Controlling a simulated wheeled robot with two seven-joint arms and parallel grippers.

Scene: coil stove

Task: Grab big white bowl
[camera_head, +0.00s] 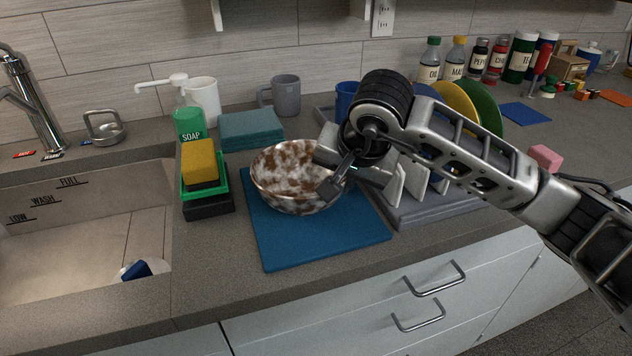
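The big bowl (285,180) is white with large brown stains. It sits upright on a blue mat (285,245) on the counter, right of the sink. My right gripper (328,171) reaches in from the right and is at the bowl's right rim. Its two fingers are apart, one further back and one nearer the front, and they overlap the rim in the view. Whether they touch the bowl is hidden. My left gripper is not in view.
A dish rack (425,210) with plates stands close right of the bowl. A sponge (199,162) in a green holder, a soap bottle (188,121) and folded teal cloths (252,130) are left and behind. The sink (75,235) is at the left. The mat's front is clear.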

